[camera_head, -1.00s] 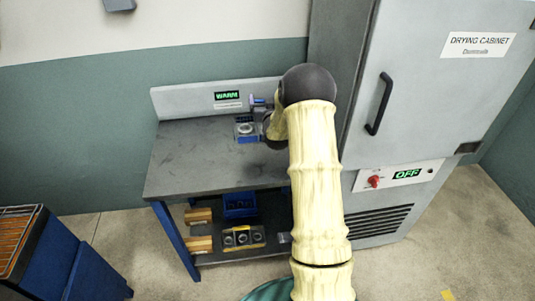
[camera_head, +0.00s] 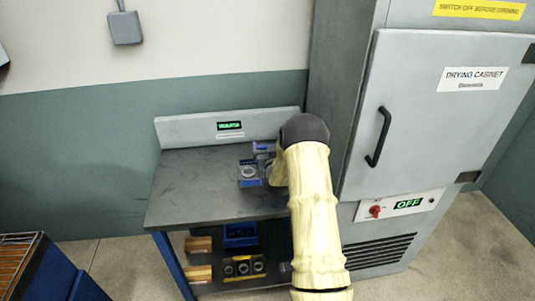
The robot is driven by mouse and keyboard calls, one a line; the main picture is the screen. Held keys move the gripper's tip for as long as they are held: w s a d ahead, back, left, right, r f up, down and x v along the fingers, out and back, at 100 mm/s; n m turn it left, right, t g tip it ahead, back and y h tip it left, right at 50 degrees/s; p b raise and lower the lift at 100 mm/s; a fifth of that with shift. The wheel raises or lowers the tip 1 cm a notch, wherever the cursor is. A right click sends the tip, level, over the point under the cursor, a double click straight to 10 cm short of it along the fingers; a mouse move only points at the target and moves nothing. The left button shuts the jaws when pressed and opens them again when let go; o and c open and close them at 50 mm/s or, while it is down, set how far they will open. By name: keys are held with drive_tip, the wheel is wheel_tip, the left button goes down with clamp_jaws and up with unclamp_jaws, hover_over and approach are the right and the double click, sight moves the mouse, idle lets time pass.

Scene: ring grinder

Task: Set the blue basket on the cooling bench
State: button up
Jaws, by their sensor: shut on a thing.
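The blue basket (camera_head: 248,174) is on or just above the right part of the cooling bench (camera_head: 187,192), with a pale ring-shaped piece inside; I cannot tell whether its base touches the top. My gripper (camera_head: 263,152) is at the basket's back right side and is shut on it. My arm hides most of the fingers and the bench's right end. The bench has a dark grey top, blue legs and a pale back panel with a small green-lit display.
The drying cabinet (camera_head: 432,130) stands close on the right, door shut, its panel reading OFF. The bench's lower shelf holds a blue bin (camera_head: 240,234), a tray of rings (camera_head: 243,267) and wooden blocks (camera_head: 198,258). The left part of the bench top is bare.

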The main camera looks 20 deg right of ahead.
drive_tip(key=shift+a+f+p, duration=0.15)
drive_tip(key=shift+f+p, duration=0.25)
drive_tip(key=shift+f, duration=1.25)
drive_tip(key=shift+f, duration=0.15)
drive_tip(key=o, duration=1.4)
drive_tip(key=shift+s, duration=0.1)
drive_tip(key=b+v, duration=0.3)
drive_tip(key=v, duration=0.9)
